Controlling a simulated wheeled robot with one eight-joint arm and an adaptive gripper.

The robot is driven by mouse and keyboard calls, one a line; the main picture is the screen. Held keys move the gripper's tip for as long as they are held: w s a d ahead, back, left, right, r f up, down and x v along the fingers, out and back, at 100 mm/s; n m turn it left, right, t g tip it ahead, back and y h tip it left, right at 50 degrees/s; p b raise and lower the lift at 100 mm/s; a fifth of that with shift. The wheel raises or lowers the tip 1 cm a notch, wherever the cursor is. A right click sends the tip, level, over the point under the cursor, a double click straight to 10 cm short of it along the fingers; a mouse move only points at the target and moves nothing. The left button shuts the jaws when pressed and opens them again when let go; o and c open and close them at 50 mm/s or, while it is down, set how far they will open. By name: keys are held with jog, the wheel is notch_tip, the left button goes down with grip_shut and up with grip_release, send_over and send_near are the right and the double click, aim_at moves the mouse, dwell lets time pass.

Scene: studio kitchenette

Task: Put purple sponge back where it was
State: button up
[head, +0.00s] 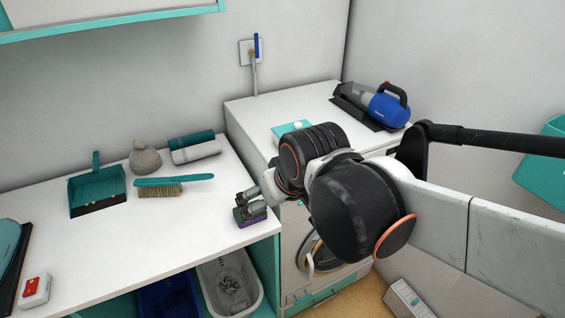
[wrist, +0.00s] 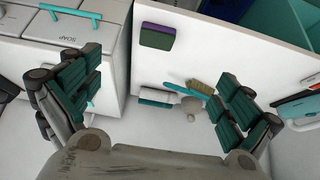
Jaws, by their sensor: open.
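The purple sponge (head: 250,220) lies on the white counter near its right front corner, partly hidden behind my gripper in the head view. In the wrist view the sponge (wrist: 157,36) shows a dark green-grey face with a purple edge, flat on the white surface. My gripper (head: 247,202) overlaps the sponge in the head view. In the wrist view my gripper (wrist: 163,80) has its two fingers wide apart, with nothing between them. The sponge sits beyond the fingertips there, apart from both fingers.
A brush (head: 172,185), a teal dustpan (head: 97,190), a grey rounded item (head: 145,157) and rolled cloths (head: 195,148) stand on the counter (head: 130,245). A washing machine is at right, with a blue handheld vacuum (head: 387,108) on top. Bins (head: 230,285) sit below the counter.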

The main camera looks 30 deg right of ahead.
jog(key=shift+t, duration=0.4)
jog(key=shift+s+r, duration=0.2)
jog(key=shift+s, duration=0.95)
jog(key=shift+s+r, duration=0.15)
jog(key=shift+s, duration=1)
jog(key=shift+f+b, duration=1.2)
